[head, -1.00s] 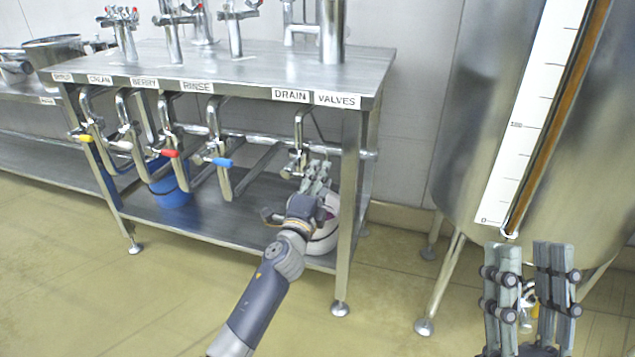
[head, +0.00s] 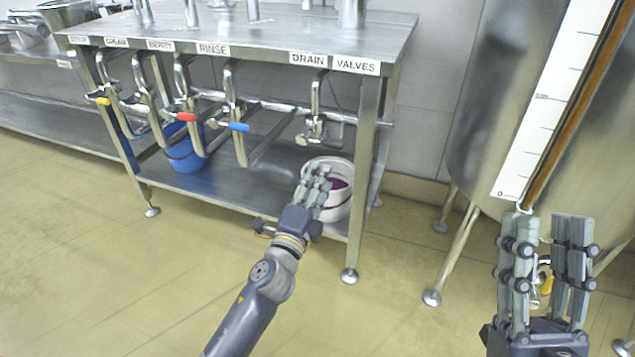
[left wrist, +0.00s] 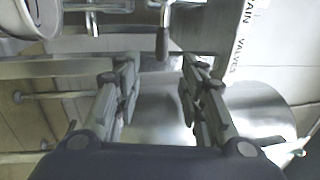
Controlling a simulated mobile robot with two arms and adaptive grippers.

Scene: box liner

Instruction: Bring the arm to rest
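My left gripper (head: 316,172) is in front of the white bucket (head: 340,201), below the drain valve (head: 312,132) under the steel table (head: 250,40). In the left wrist view its fingers (left wrist: 160,66) are spread with nothing seen between them. A valve with a dark handle (left wrist: 163,42) shows beyond the fingertips, apart from them. My left forearm comes up from the bottom of the head view. My right gripper (head: 546,228) points up at the lower right, its fingers apart and empty, in front of the steel tank (head: 480,130). The bucket holds something purple and is partly hidden by my left gripper.
A blue bucket (head: 184,158) stands on the table's lower shelf (head: 235,190). Valves with yellow, red and blue handles hang under the table's front edge. The tank has legs (head: 452,255) and a white level scale (head: 550,110). The floor at left is clear.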

